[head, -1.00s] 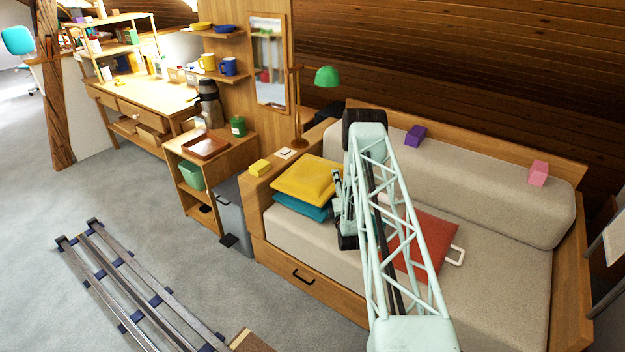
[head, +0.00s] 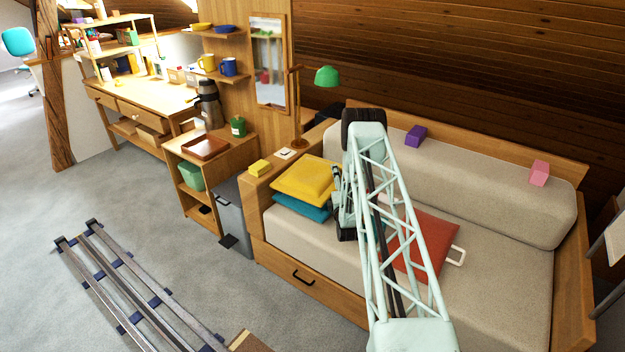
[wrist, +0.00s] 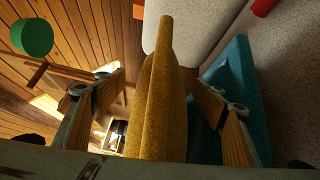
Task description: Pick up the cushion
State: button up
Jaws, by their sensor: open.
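A yellow cushion (head: 302,181) lies on top of a teal cushion (head: 300,206) at the left end of the sofa seat. My gripper (head: 339,186) is at the right edge of the yellow cushion, partly hidden by my own arm in the head view. In the wrist view, my gripper (wrist: 158,95) is open, with one finger on each side of the yellow cushion (wrist: 163,110). The teal cushion (wrist: 240,95) is beside the right finger. I cannot tell whether either finger touches the yellow cushion. A red cushion (head: 432,240) lies farther right on the seat, partly behind my arm.
The sofa's wooden armrest (head: 262,186) holds a yellow block (head: 260,168), with a green lamp (head: 326,77) behind. A purple block (head: 416,135) and a pink block (head: 539,172) sit on the backrest. The seat's right part (head: 510,280) is clear.

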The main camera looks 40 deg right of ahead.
jog(key=shift+c, duration=0.2)
jog(key=c, duration=1.1)
jog(key=shift+o, duration=0.2)
jog(key=shift+r, duration=0.1)
jog(key=shift+r+p, duration=0.4)
jog(key=shift+r, duration=1.05)
jog(key=shift+s+a+r, duration=0.1)
jog(key=shift+r, duration=0.25)
jog(key=w+a+r+p+v, duration=0.1)
jog(key=p+v, duration=0.1)
jog(key=v, duration=1.3)
jog(key=shift+s+a+r, duration=0.25)
jog(key=shift+s+a, duration=0.05)
jog(key=shift+a, duration=0.1)
jog(key=shift+r, duration=0.15)
